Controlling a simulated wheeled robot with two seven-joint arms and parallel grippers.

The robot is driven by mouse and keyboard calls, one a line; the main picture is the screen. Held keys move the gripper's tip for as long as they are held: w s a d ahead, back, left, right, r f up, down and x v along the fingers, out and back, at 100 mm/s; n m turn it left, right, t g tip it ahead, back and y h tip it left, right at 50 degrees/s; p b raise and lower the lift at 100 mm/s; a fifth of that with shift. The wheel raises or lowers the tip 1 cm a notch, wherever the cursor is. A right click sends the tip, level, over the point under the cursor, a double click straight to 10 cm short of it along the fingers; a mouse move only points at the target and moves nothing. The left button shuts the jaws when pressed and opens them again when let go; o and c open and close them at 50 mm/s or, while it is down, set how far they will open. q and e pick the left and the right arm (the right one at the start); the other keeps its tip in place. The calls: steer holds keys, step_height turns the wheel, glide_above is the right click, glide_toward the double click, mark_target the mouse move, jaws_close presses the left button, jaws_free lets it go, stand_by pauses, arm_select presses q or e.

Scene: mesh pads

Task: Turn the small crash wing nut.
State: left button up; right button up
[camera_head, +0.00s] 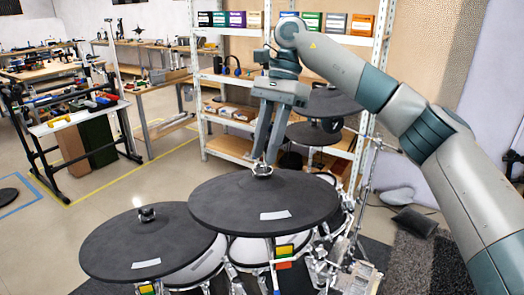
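A dark round cymbal pad (240,205) with a white label is in the middle, and a silvery wing nut (262,170) sits on top at its centre. My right gripper (264,161) points down from above, its two long grey fingers apart with a narrow gap between them. The fingertips are right at or just above the wing nut; I cannot tell whether they touch it. A second dark cymbal pad (110,250) at the lower left has its own dark nut (147,214) on top. No label names either pad as the small crash. My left gripper is not in view.
More dark pads (314,134) of the drum kit stand behind the gripper. White drum pads and metal stands are under the cymbals. A white shelf rack (197,90) with boxes is behind. Workbenches (75,117) are at the far left, with open floor before them.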

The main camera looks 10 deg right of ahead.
steer(key=shift+s+a+f, duration=0.1)
steer(key=shift+s+f, duration=0.05)
steer(key=shift+f, duration=0.2)
steer(key=shift+a+f, duration=0.15)
steer(key=shift+f, duration=0.15)
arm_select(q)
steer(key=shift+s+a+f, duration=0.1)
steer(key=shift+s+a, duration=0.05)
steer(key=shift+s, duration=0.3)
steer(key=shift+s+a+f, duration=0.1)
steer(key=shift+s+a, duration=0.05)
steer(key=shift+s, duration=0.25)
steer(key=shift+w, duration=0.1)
arm_select(e)
jaws_close()
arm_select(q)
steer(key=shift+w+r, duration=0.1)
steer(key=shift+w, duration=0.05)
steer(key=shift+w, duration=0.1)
